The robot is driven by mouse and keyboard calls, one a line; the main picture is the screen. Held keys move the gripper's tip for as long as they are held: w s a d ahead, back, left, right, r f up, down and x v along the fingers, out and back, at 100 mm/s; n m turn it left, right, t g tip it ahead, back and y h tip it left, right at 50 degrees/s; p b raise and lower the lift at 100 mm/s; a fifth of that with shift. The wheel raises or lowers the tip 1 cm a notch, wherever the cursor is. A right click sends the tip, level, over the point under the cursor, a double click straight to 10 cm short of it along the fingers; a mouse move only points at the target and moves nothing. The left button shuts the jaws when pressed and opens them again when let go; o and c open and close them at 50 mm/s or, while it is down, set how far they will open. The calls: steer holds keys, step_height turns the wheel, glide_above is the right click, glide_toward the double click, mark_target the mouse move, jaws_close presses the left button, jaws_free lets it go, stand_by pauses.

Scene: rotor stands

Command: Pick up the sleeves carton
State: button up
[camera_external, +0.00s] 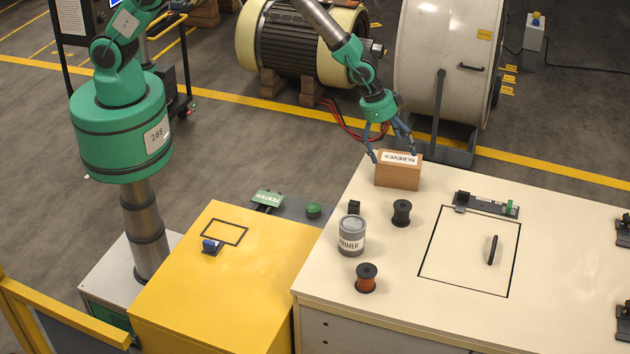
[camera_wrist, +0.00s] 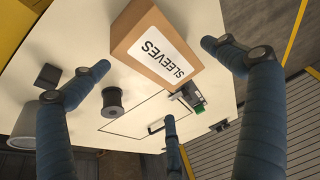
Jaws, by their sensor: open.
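The sleeves carton (camera_external: 398,175) is a small brown box with a white label reading SLEEVES on top. It stands upright near the back left edge of the cream table (camera_external: 390,323). My gripper (camera_external: 392,152) is open just above the carton, with its blue-grey fingers spread to either side of it. In the wrist view the carton (camera_wrist: 157,45) lies between the spread fingers of my gripper (camera_wrist: 160,85), towards the top of the picture. I cannot tell whether any finger touches it.
On the table are a grey primer can (camera_external: 351,238), a black spool (camera_external: 402,212), an orange-red spool (camera_external: 366,278), a small black block (camera_external: 354,207) and a black-and-green fixture (camera_external: 487,204). A yellow cabinet (camera_external: 200,300) stands left. A large white drum (camera_external: 445,60) stands behind.

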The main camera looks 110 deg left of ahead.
mark_target(399, 161)
steer(key=shift+f, duration=0.15)
steer(key=shift+p+x, duration=0.75)
steer(key=shift+x, duration=1.65)
steer(key=shift+d+f, duration=0.1)
steer(key=shift+f+b, duration=0.25)
steer(key=shift+b, duration=0.25)
steer(key=c, duration=1.5)
steer(key=shift+r+p, duration=0.3)
steer(key=shift+p, duration=0.2)
